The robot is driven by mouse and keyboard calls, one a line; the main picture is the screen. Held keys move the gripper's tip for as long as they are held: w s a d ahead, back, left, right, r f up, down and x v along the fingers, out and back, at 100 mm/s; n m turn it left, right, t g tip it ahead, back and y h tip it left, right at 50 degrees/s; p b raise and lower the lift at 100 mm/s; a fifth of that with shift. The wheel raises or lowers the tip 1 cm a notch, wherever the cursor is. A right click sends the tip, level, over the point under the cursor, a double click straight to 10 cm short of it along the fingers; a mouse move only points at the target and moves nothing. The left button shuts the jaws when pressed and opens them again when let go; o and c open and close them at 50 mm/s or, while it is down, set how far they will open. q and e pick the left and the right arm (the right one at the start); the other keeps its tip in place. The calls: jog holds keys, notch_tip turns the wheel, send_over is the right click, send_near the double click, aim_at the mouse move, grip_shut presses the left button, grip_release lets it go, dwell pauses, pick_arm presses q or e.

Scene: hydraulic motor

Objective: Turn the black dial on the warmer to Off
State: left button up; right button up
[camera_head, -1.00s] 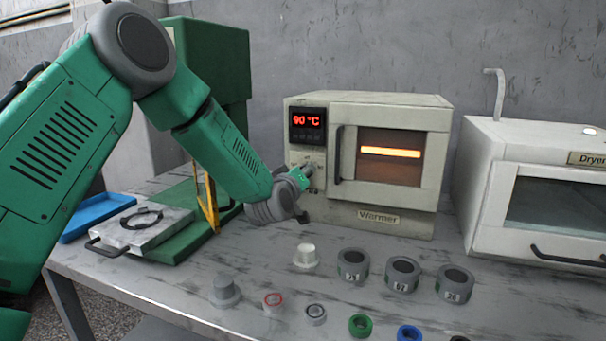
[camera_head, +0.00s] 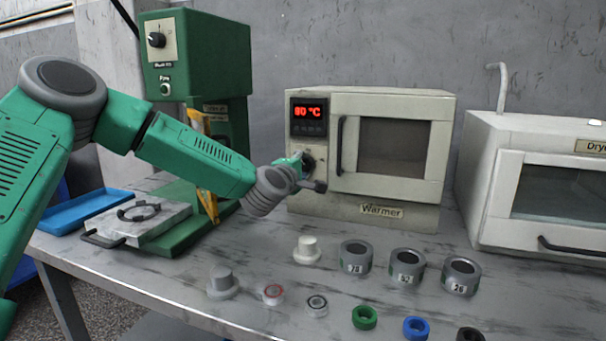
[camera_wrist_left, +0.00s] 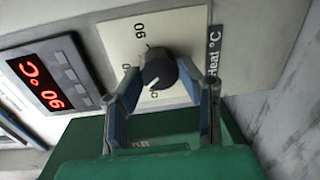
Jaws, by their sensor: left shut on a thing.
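The beige warmer (camera_head: 437,195) stands against the back wall, with a red temperature readout (camera_head: 308,112) and a dark door window. Its black dial (camera_wrist_left: 160,68) shows in the left wrist view on a pale plate marked "90" and "Heat °C". The dial's white pointer line aims down-left in that view; the marking there is partly hidden by a finger. My left gripper (camera_head: 308,172) is at the front panel, its fingers shut on the dial from both sides. The gripper covers part of the dial in the head view. My right gripper is not in view.
A dryer (camera_head: 480,185) stands to the right. A green press (camera_head: 200,55) and a blue tray (camera_head: 90,212) are at the left. Several grey cylinders, coloured rings and small caps lie on the table (camera_head: 130,280) in front of the warmer.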

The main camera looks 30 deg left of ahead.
pick_arm(q)
jog(key=n+b, duration=0.1)
jog(key=n, duration=0.1)
jog(key=f+n+b, duration=0.1)
jog(key=b, duration=0.1)
jog(key=shift+d+f+n+h, duration=0.1)
jog(key=shift+n+h, duration=0.2)
jog(key=shift+n, duration=0.1)
jog(key=shift+n+b, duration=0.9)
jog(key=shift+n, duration=0.2)
jog(key=shift+r, duration=0.2)
jog(key=o, duration=0.9)
jog(key=shift+o, duration=1.2)
jog(key=shift+w, duration=0.1)
jog(key=shift+r, duration=0.1)
jog(key=shift+r, duration=0.1)
